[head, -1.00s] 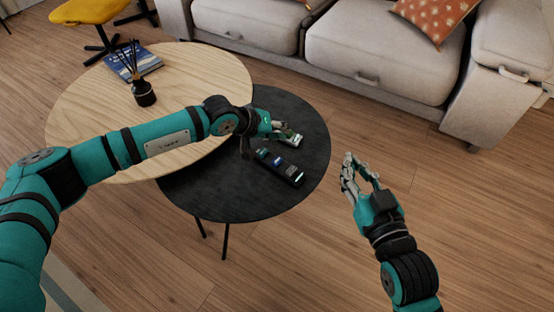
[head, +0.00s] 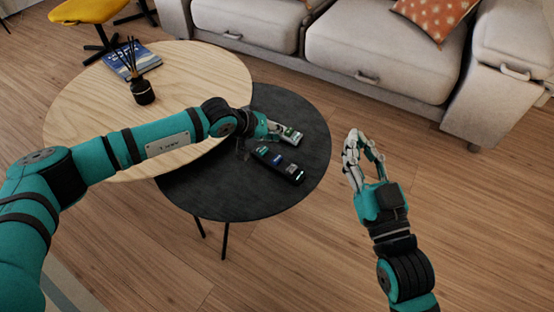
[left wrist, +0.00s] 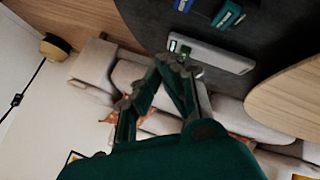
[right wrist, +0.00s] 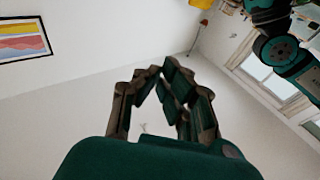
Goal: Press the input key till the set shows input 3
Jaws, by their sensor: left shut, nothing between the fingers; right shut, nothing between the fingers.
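A slim pale grey remote (head: 292,133) with a green patch at one end lies on the round black table (head: 222,200). In the left wrist view the remote (left wrist: 218,57) shows its green end close to my fingertips. My left gripper (head: 275,133) is shut and empty at that end; I cannot tell whether it touches a key. My right gripper (head: 357,140) is shut and empty, over the floor right of the table. No screen with an input number is in view.
A light wood table (head: 75,125) overlaps the black one and carries a reed diffuser (head: 143,92) and a blue book (head: 128,60). A pale sofa (head: 385,55) stands behind. The floor (head: 460,220) at right is clear.

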